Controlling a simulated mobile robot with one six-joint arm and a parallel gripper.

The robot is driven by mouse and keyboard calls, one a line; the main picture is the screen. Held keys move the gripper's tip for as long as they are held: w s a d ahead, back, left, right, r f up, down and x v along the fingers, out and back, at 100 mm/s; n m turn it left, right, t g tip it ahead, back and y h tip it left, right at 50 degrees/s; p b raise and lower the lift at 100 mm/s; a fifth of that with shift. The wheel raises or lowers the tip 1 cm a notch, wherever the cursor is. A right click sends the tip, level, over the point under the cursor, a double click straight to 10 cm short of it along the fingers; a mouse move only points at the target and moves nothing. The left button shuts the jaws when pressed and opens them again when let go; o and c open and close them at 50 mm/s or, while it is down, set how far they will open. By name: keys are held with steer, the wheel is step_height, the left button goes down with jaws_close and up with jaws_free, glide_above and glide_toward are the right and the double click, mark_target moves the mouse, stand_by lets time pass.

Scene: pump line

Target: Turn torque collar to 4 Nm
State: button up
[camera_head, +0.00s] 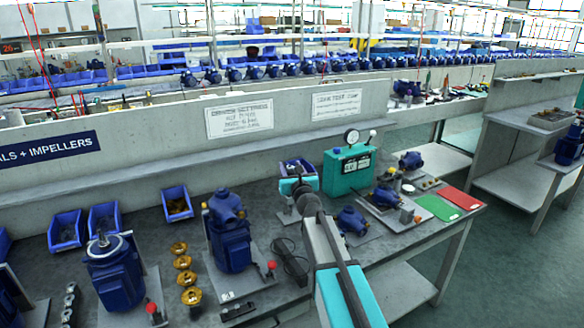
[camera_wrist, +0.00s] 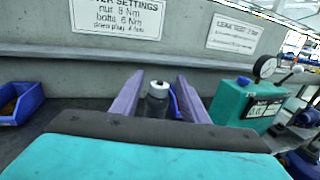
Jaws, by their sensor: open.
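My gripper (camera_wrist: 160,80) is open in the wrist view, with one purple finger on each side. A dark grey upright cylinder with a pale top (camera_wrist: 158,92) stands between or just beyond the fingers, with room on both sides. It may be the torque driver with its collar. No scale or setting on it can be read. In the head view my gripper (camera_head: 297,188) is over the back of the bench, left of the teal test box. My wrist hides the cylinder there.
A teal box with a gauge (camera_head: 348,170) stands close on the right and also shows in the wrist view (camera_wrist: 250,103). A blue bin (camera_wrist: 20,102) is at left. The wall behind bears signs (camera_head: 239,118). Blue pumps (camera_head: 228,232) and brass impellers (camera_head: 186,278) stand left.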

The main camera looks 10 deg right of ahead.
steer(key=shift+w, duration=0.55)
steer(key=shift+c, duration=0.5)
